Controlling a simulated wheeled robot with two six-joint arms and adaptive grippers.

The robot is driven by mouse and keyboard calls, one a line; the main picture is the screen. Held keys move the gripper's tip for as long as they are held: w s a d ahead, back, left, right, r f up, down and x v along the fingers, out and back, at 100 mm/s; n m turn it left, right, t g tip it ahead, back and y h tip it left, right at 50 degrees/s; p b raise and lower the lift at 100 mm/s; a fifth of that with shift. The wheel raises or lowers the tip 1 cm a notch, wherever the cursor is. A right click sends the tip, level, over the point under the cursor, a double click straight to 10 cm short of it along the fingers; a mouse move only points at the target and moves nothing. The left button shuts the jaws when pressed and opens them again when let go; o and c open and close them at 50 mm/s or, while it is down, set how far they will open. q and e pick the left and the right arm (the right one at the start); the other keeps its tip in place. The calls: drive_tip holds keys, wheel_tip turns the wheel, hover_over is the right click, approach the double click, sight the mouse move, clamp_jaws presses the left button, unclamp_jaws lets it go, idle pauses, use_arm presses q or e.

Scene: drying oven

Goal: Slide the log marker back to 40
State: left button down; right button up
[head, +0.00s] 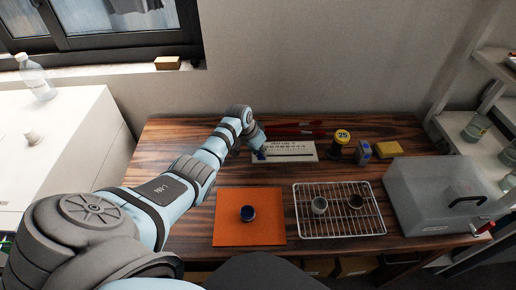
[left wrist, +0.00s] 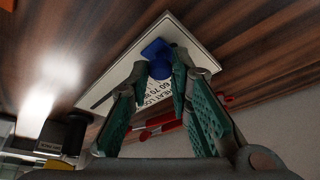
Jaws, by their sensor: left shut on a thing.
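The white log board (head: 297,154) lies on the wooden table near the wall, with a printed scale and a dark slot along it. It also shows in the left wrist view (left wrist: 116,78), where the numbers 60 and 70 can be made out. The blue log marker (left wrist: 156,48) sits on the board in the left wrist view. My left gripper (head: 259,153) is at the board's left end, its fingertips (left wrist: 160,72) shut on the marker. In the head view the fingers mostly hide the marker, so I cannot read its exact scale position. My right gripper is not in view.
Red-handled tools (head: 297,130) lie right behind the board. A yellow-capped jar (head: 341,138), a small blue-grey box (head: 363,152) and a yellow block (head: 387,149) stand to its right. In front are an orange mat (head: 232,232), a wire rack (head: 336,228) and a grey oven (head: 432,195).

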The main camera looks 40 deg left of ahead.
use_arm(q)
drive_tip(key=shift+a+r, duration=0.15)
drive_tip(key=c, duration=1.5)
unclamp_jaws()
drive_tip(key=shift+a, duration=0.1)
drive_tip(key=shift+o, duration=0.2)
drive_tip(key=v, duration=1.1)
drive_tip(key=shift+s+r, duration=0.15)
drive_tip(key=shift+r, duration=0.25)
